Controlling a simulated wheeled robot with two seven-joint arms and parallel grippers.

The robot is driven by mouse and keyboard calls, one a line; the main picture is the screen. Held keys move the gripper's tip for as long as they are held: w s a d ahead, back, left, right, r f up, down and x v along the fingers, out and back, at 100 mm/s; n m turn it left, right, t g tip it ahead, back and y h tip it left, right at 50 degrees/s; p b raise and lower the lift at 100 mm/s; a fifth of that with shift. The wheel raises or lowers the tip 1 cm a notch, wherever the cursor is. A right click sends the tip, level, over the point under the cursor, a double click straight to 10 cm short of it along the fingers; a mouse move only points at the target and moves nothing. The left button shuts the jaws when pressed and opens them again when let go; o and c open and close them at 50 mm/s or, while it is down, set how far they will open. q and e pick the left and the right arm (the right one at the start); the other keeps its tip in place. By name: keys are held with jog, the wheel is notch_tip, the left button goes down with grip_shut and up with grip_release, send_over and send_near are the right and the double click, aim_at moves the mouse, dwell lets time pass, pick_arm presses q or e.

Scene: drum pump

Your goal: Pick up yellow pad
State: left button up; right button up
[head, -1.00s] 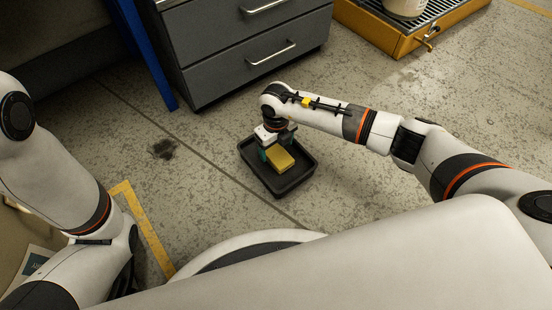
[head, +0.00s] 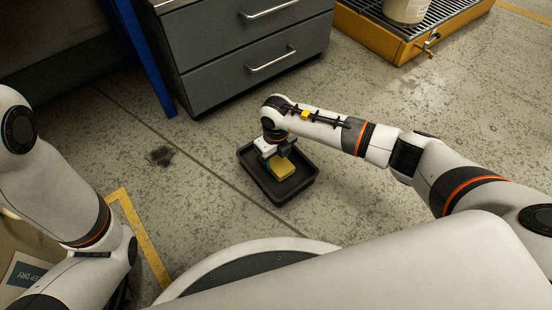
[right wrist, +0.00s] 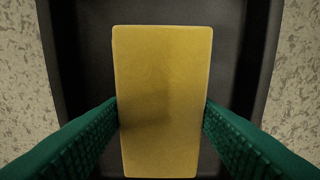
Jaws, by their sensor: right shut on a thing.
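The yellow pad (head: 284,168) is a flat rectangular block at the black tray (head: 277,200) on the floor. My right gripper (head: 279,163) reaches down over the tray. In the right wrist view its green fingers touch the long sides of the yellow pad (right wrist: 162,80), one on each side, so it is shut on the pad. The tray's dark floor and walls (right wrist: 262,55) show around the pad. I cannot tell whether the pad still rests on the tray floor. My left gripper is not in view; only my left arm shows.
A grey drawer cabinet (head: 245,60) with a blue post (head: 146,55) stands behind the tray. A yellow grated platform (head: 390,38) bearing a pale container (head: 405,8) is at the upper right. A dark stain (head: 161,156) marks the floor. Floor around the tray is clear.

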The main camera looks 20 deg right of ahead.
aim_at(276, 160)
notch_tip(276, 160, up, 10)
jog(key=p, duration=0.7)
